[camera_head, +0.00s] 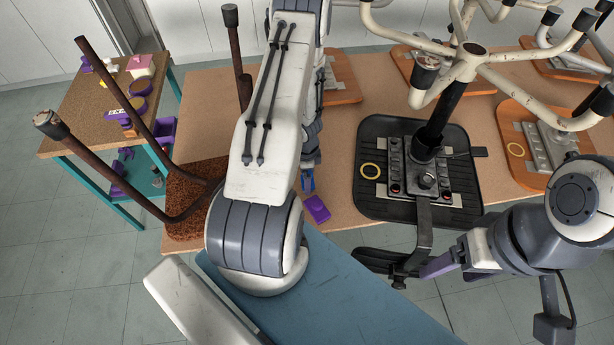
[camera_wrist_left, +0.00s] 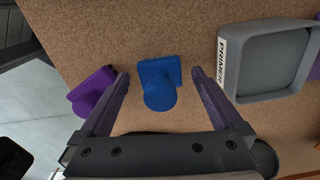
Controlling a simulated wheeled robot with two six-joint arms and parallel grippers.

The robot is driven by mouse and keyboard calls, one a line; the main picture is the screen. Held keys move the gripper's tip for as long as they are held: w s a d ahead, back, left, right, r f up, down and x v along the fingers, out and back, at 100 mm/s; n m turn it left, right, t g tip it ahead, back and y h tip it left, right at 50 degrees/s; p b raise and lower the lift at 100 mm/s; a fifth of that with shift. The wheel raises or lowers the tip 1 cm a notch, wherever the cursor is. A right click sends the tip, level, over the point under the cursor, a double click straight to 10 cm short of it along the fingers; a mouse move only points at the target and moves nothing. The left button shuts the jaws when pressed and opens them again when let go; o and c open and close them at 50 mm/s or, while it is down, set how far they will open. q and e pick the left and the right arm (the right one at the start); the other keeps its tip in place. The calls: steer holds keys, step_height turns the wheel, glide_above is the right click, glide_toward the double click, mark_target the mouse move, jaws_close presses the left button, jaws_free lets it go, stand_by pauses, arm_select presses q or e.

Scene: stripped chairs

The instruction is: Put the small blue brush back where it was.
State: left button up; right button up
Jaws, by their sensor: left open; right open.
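The small blue brush (camera_wrist_left: 158,84) shows in the left wrist view as a blue square block with a round knob. It is on or just above the brown tabletop. My left gripper (camera_wrist_left: 159,76) is open, one finger on each side of the brush, with a visible gap on both sides. In the head view, my left arm hides most of this spot; a small blue patch (camera_head: 307,181) shows below it, and I cannot tell whether that is the brush. My right gripper (camera_head: 440,264) is open and empty near the front of the black chair base, partly hidden.
A grey tray marked PRIMER (camera_wrist_left: 262,62) and a purple block (camera_wrist_left: 92,91) flank the brush. A rusty-brown chair part (camera_head: 198,215) stands left. A side table (camera_head: 75,125) holds purple and yellow items.

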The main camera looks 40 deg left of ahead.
arm_select(q)
step_height(320, 180, up, 11)
steer(key=p, duration=1)
